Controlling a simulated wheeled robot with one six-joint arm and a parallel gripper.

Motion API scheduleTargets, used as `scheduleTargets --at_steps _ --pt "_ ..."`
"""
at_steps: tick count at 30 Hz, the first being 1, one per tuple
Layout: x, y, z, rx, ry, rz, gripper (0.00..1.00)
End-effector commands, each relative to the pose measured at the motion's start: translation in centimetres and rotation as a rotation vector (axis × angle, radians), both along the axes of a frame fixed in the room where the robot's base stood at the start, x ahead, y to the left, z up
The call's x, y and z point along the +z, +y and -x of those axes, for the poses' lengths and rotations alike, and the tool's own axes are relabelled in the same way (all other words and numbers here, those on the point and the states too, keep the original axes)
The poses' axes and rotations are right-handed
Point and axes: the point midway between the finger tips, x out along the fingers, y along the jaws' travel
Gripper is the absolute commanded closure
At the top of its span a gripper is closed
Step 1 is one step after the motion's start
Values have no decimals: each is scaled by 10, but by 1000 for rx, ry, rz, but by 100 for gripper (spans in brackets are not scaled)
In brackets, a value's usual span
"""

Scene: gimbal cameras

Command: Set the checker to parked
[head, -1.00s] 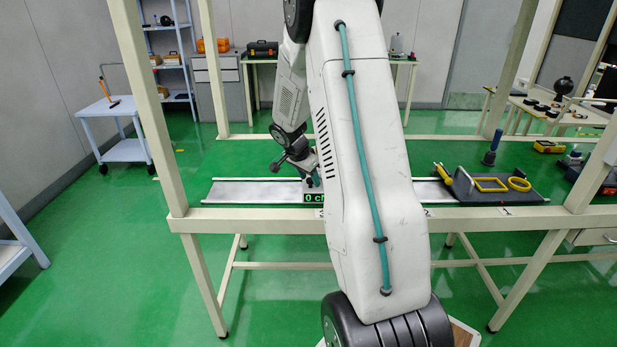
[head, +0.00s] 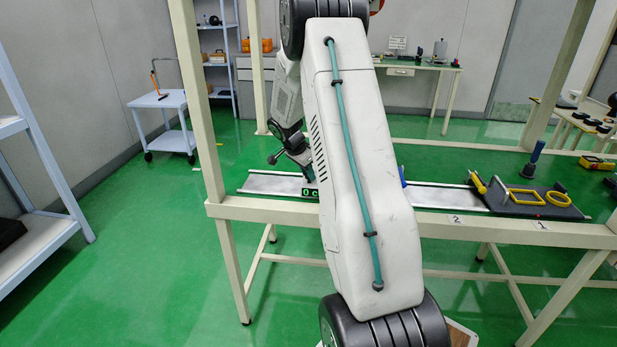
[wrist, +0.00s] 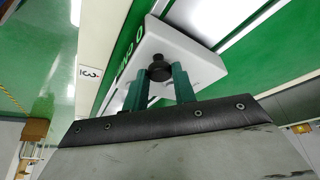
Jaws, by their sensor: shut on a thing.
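In the head view my gripper (head: 309,178) is mostly hidden behind my arm. The lettering starts with a 0; the rest is cut off or unreadable.
The rail lies along the green table's front edge. A dark tray (head: 548,210) with yellow rings stands at the right end. Labels 2 (head: 455,219) and 1 (head: 543,226) mark the edge; label 3 (wrist: 90,72) shows by the checker. A blue item (head: 402,176) stands right of my arm.

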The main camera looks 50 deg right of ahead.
Motion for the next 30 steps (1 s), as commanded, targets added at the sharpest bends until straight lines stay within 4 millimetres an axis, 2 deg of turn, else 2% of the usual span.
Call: scheduleTargets --at_steps 3,9,15,21,30 --pt "-1 15 -30 -6 2 -1 100" --pt "-1 43 -77 -8 1 -1 100" --pt "0 63 -108 -9 -1 -1 100" --pt "0 72 -122 -10 1 -1 100" --pt "0 73 -124 -10 1 -1 100"
